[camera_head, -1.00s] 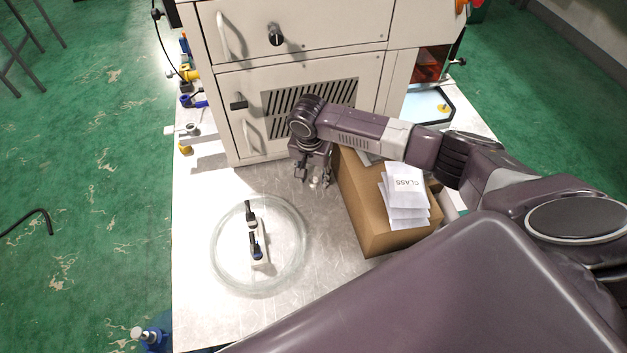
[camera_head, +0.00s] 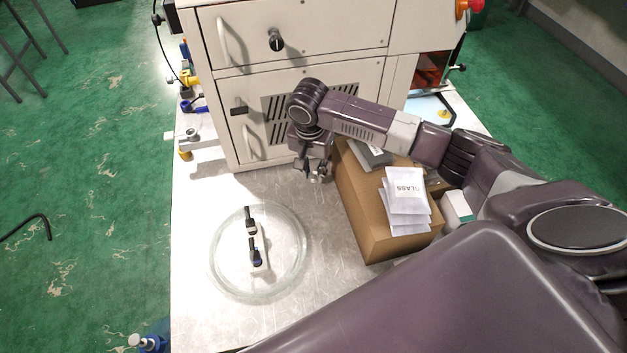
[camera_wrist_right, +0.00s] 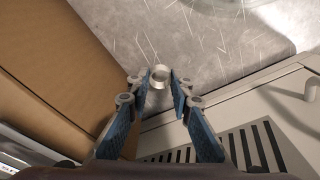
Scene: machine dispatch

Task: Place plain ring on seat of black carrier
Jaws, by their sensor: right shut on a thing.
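The plain ring (camera_wrist_right: 160,76) is a small silver metal band between the fingertips of my right gripper (camera_wrist_right: 159,83) in the right wrist view. The gripper is shut on it, over the grey table top. In the head view my right gripper (camera_head: 313,173) points down in front of the machine, left of the cardboard box; the ring is tiny there. Two small black pieces, one nearer the machine (camera_head: 250,226) and one nearer me (camera_head: 256,257), stand on a pale strip in the round clear dish. I cannot tell which is the black carrier, and its seat is too small to make out. My left gripper is out of view.
The round clear dish (camera_head: 221,277) is on the table (camera_head: 195,320), left of and nearer than the gripper. The cardboard box (camera_head: 375,238) with white packets (camera_head: 405,205) is close on the right. The machine's front (camera_head: 300,60) rises behind. Bare table lies between gripper and dish.

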